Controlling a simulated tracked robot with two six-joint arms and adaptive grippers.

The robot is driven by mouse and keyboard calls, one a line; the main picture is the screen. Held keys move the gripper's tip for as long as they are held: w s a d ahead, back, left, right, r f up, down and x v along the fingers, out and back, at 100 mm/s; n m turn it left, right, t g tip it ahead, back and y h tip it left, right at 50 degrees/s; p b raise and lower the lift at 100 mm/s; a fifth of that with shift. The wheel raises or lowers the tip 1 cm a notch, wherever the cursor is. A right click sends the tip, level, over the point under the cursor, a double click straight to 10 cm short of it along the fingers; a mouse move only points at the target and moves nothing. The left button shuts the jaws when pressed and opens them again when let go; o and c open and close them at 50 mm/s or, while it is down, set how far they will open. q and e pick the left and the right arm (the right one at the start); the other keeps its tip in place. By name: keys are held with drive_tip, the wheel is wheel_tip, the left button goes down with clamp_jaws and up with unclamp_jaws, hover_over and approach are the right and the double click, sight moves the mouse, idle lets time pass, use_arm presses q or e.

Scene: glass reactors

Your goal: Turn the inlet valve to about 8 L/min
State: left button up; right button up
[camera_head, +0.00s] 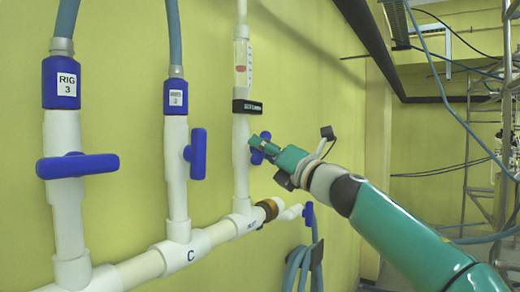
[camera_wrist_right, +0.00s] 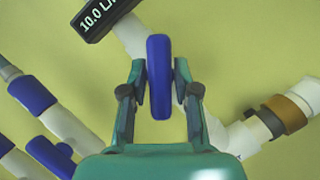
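The inlet valve's blue handle (camera_head: 259,148) is on the white vertical pipe under the flow meter (camera_head: 242,65), which has a red float. My right gripper (camera_head: 262,146) is at this handle and partly covers it in the head view. In the right wrist view, the blue handle (camera_wrist_right: 159,78) stands upright between the two fingertips of my right gripper (camera_wrist_right: 160,85). A narrow gap shows on each side, so the fingers are around it but not clearly touching. The black display (camera_wrist_right: 100,15) reads 10.0 L/, with the rest cut off. My left gripper is out of view.
Two other pipes carry blue valve handles, one turned crosswise (camera_head: 78,165) and one upright (camera_head: 197,154). A white horizontal pipe (camera_head: 140,268) joins them below. A brass-coloured fitting (camera_head: 268,209) and a coiled blue hose (camera_head: 303,268) are below my right gripper.

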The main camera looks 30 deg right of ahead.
clamp_jaws()
drive_tip(key=shift+r+p, duration=0.15)
drive_tip(key=shift+p, duration=0.15)
drive_tip(key=m+p, duration=0.1)
drive_tip(key=m+h+p, duration=0.1)
drive_tip(key=p, duration=0.1)
drive_tip(key=m+h+p, duration=0.1)
drive_tip(key=m, duration=0.1)
drive_tip(key=shift+r+g+p, duration=0.25)
drive_tip(key=shift+g+p, duration=0.15)
drive_tip(key=shift+f+m, duration=0.3)
drive_tip(key=shift+m, duration=0.3)
drive_tip(key=shift+f, duration=0.1)
drive_tip(key=o, duration=0.7)
unclamp_jaws()
